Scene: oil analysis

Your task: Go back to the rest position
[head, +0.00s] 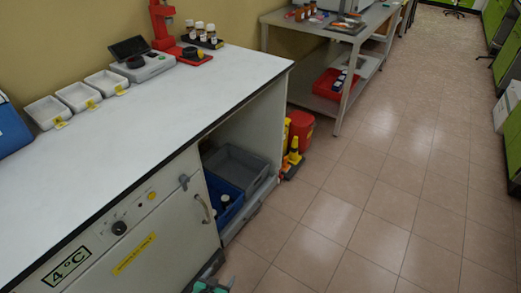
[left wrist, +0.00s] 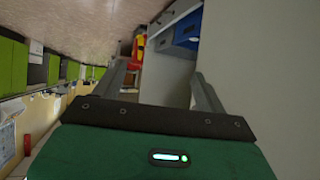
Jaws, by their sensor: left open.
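My left gripper (head: 210,287) shows at the bottom edge of the head view, low in front of the white cabinet (head: 160,240). In the left wrist view its two fingers (left wrist: 155,82) stand apart with nothing between them. It is open and empty. My right gripper is not in either view.
The white counter (head: 150,125) bears three white trays (head: 77,96), a grey device (head: 142,65) and a red stand (head: 162,25). Below it, an open bay holds a blue bin (head: 224,200) and a grey bin (head: 240,165). The tiled floor (head: 370,200) at right is clear.

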